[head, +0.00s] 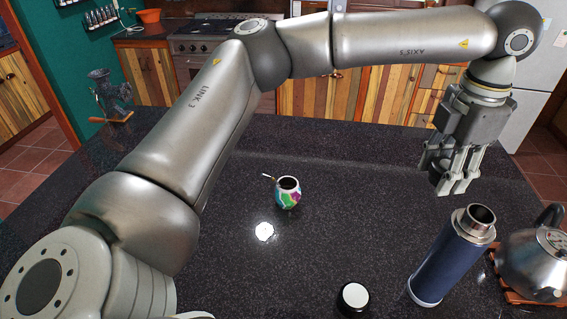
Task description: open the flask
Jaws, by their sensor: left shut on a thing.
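The flask (453,262) is a dark blue cylinder with a steel neck. It stands on the dark counter at the lower right, and its top shows a dark round opening (481,214). My left gripper (452,180) hangs above and slightly left of the flask's neck, apart from it, fingers pointing down. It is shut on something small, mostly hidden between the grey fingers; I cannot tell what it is. A small round black piece with a white top (354,297) lies on the counter left of the flask. My right gripper is not in view.
A metal kettle (535,265) on a wooden board stands close to the flask's right. A colourful mate cup (288,193) with a straw stands mid-counter. A dark metal device (110,95) is at the far left edge. The counter between cup and flask is clear.

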